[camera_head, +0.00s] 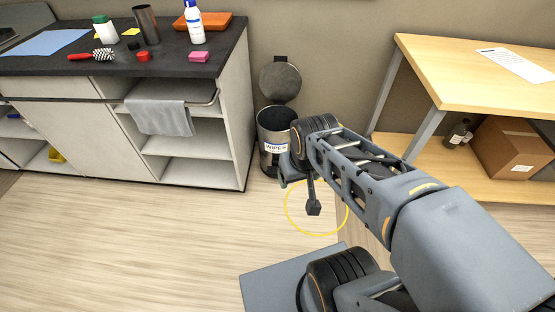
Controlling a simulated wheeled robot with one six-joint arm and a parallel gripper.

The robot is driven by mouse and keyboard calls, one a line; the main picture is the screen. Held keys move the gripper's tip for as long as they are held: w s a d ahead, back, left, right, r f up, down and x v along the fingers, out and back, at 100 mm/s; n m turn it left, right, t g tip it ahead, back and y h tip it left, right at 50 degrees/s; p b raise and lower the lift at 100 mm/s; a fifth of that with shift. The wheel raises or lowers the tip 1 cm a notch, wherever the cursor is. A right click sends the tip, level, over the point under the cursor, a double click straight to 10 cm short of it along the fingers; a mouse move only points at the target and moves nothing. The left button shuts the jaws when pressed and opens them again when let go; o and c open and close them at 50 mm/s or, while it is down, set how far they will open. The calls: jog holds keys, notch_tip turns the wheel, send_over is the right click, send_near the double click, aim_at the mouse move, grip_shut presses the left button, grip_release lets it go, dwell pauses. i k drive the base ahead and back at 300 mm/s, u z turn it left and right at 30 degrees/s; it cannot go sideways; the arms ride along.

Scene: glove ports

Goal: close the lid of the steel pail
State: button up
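The steel pail (265,148) stands on the floor against the wall, between the dark-topped counter and the wooden table. It is a grey cylinder with a white label reading WIPES. Its round lid (281,80) is open and stands upright at the back, leaning toward the wall. My arm reaches in from the right and covers part of the pail's right side. My gripper (313,208) hangs down in front of the pail, to its lower right and apart from the lid. Its fingers are too small and overlapped to tell whether they are open.
The counter (120,58) at left holds bottles, a red brush and an orange tray; a grey towel (160,115) hangs on its front rail. The wooden table (470,75) at right has a lower shelf with a cardboard box (508,146). A yellow ring (288,212) shows around my gripper. The left floor is clear.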

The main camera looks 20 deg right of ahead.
aim_at(280, 82)
jog(key=z, duration=0.75)
jog(key=i, duration=0.8)
jog(key=z, duration=0.4)
jog(key=i, duration=0.7)
jog(key=u, duration=0.75)
jog(key=i, duration=0.4)
jog(key=u, duration=0.4)
